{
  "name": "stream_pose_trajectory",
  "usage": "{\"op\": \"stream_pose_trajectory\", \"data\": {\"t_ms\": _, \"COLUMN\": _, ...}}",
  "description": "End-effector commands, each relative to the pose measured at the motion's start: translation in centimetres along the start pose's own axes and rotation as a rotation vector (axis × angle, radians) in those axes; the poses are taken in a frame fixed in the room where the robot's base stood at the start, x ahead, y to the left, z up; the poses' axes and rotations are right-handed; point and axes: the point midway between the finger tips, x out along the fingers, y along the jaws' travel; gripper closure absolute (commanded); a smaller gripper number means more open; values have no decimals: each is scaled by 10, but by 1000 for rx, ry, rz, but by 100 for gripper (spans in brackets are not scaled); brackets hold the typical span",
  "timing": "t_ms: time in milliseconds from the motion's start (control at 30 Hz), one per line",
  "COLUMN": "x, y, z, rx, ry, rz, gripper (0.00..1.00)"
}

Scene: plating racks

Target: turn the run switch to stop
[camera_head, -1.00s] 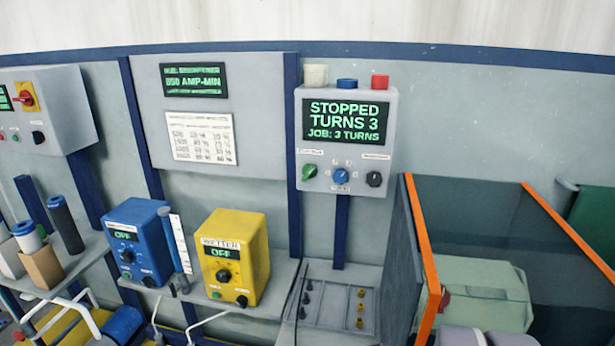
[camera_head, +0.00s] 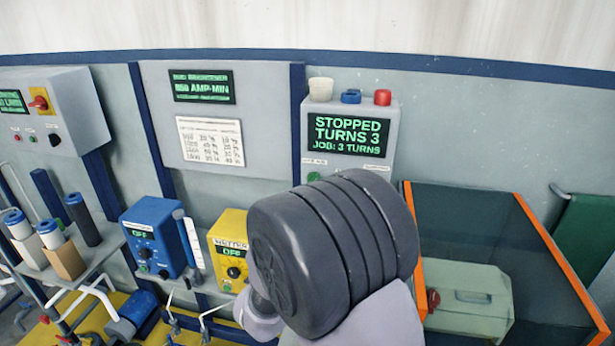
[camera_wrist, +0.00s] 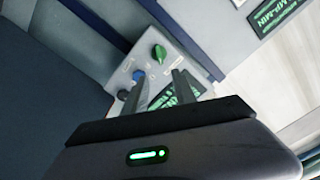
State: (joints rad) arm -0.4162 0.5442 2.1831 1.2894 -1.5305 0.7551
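The grey control box (camera_head: 392,136) on the wall has a screen (camera_head: 348,134) reading "STOPPED TURNS 3, JOB: 3 TURNS". A green knob (camera_head: 314,176) shows at its lower left; my arm hides the other knobs in the head view. The wrist view shows the green knob (camera_wrist: 159,52), a blue knob (camera_wrist: 139,76) and a dark knob (camera_wrist: 123,95) in a row. The knob labels are too small to read, so I cannot tell which is the run switch. My gripper (camera_wrist: 160,75) is open and empty, its two fingers apart in front of the box.
A blue unit (camera_head: 152,236) and a yellow unit (camera_head: 229,232), both reading OFF, stand on the shelf to the left. An orange-edged, dark-walled enclosure (camera_head: 408,198) stands right. White, blue and red pieces sit atop the control box. A panel with a paper chart (camera_head: 211,141) hangs left.

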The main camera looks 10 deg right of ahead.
Motion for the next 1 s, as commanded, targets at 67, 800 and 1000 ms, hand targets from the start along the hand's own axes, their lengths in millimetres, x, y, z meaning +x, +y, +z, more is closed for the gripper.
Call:
{"op": "stream_pose_trajectory", "data": {"t_ms": 67, "x": 22, "y": 1, "z": -2, "rx": 0, "ry": 3, "rz": 3, "gripper": 67}}
{"op": "stream_pose_trajectory", "data": {"t_ms": 800, "x": 158, "y": 1, "z": -1, "rx": -2, "ry": -1, "rz": 0, "gripper": 67}}
{"op": "stream_pose_trajectory", "data": {"t_ms": 1000, "x": 157, "y": 1, "z": -1, "rx": -2, "ry": -1, "rz": 0, "gripper": 77}}
